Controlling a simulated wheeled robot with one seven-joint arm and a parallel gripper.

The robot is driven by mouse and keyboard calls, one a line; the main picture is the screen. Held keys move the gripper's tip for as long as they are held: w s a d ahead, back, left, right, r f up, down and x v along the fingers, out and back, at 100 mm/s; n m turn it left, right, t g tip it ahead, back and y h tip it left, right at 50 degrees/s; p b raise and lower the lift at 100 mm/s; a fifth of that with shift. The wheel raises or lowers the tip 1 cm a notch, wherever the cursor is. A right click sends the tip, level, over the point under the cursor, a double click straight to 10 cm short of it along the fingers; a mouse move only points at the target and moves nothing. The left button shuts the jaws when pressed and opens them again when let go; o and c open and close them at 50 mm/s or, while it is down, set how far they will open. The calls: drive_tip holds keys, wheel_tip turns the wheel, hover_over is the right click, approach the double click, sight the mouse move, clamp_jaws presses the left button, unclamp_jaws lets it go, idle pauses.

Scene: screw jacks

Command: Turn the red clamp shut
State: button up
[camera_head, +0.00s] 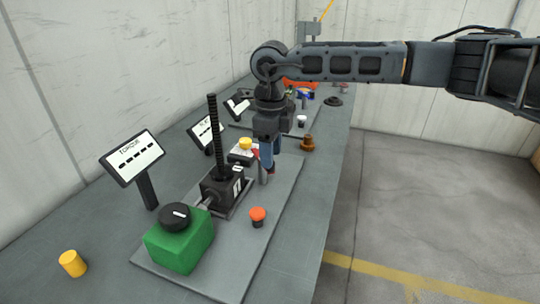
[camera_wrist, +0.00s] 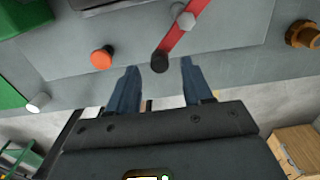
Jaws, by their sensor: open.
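The red clamp (camera_wrist: 188,28) shows in the wrist view as a flat red lever, slanting from a grey bolt head down to a black knob (camera_wrist: 160,62) at its near end. My gripper (camera_wrist: 159,70) is open, with its two blue fingers apart on either side of the knob; I cannot tell whether they touch it. In the head view my gripper (camera_head: 268,165) points down beside the black screw jack (camera_head: 222,190) and its upright threaded rod. Only a small red part of the clamp (camera_head: 256,151) shows there; my gripper hides the knob.
A green box (camera_head: 178,247) with a black dial stands at the near end of the grey plate (camera_head: 232,270). An orange-red button (camera_head: 257,216) is on the plate. A display (camera_head: 132,157) stands left. A bronze fitting (camera_head: 307,143) is right of my gripper. More jack stations stand behind.

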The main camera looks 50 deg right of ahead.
drive_tip(key=shift+f, duration=1.25)
clamp_jaws()
